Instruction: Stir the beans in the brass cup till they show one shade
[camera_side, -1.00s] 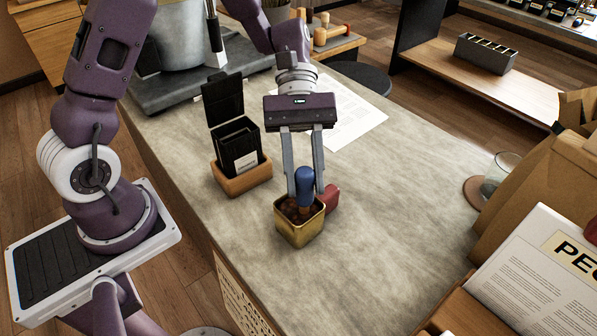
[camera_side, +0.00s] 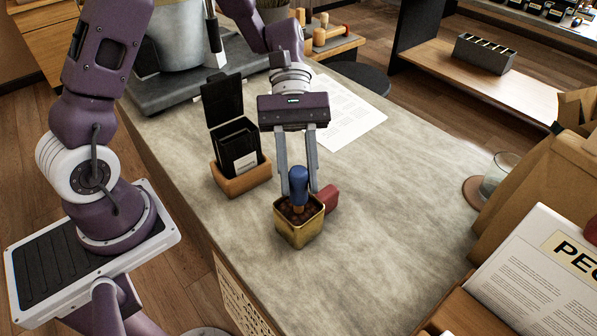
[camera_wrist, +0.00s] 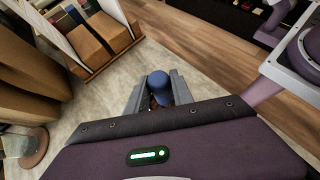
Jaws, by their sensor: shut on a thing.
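The square brass cup (camera_side: 299,232) stands on the counter in the side view and holds dark brown beans (camera_side: 289,210). A tool with a blue handle (camera_side: 298,181) and a wooden lower part (camera_side: 299,207) stands upright with its lower end in the beans. My gripper (camera_side: 299,192) is shut on the blue handle, just above the cup. In the wrist view the blue handle (camera_wrist: 159,86) sits between both fingers, and the cup is hidden. The beans' shades are too small to compare.
A red object (camera_side: 328,198) lies right beside the cup. A black box with its lid raised (camera_side: 236,147) sits in a wooden base to the left. A paper sheet (camera_side: 350,115) lies behind. A glass (camera_side: 497,175) stands at the right edge. The counter between is clear.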

